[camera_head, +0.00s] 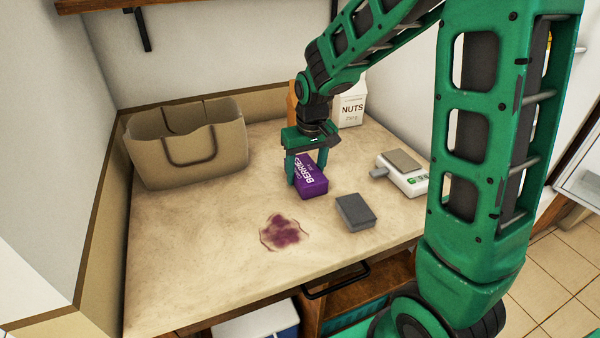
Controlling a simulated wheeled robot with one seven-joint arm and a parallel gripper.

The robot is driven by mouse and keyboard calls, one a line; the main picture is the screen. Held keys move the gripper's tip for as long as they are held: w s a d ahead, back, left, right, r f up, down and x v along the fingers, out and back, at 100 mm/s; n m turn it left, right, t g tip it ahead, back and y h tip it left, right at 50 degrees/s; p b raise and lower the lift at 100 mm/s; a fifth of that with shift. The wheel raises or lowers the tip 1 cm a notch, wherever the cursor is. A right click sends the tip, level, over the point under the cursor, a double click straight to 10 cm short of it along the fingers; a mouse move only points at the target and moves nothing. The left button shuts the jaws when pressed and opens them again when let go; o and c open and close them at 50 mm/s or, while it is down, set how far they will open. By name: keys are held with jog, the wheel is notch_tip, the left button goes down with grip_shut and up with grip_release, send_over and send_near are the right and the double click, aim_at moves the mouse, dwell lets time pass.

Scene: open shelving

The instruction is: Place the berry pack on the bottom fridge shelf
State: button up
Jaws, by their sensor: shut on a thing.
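The berry pack (313,184) is a small purple box with white "BERRIES" lettering, on or just above the middle of the counter. My gripper (306,172) points down from above and is shut on it, with a green finger showing at its left side. I cannot tell whether the pack still touches the counter. No fridge shelf can be made out for certain; a pale unit (580,180) shows only in part at the right edge.
A beige bag (190,150) stands at the back left of the counter (190,250). A nuts carton (352,105) stands behind the gripper. A grey block (355,212) and a white scale (403,178) lie to the right. A purple stain (285,232) marks the front. The left counter is clear.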

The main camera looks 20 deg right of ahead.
aim_at(308, 173)
jog(key=shift+f, duration=0.1)
jog(key=o, duration=1.3)
jog(key=r, duration=0.4)
jog(key=s+r, duration=0.1)
jog(key=r, duration=0.3)
jog(key=s+r, duration=0.1)
jog(key=r, duration=0.3)
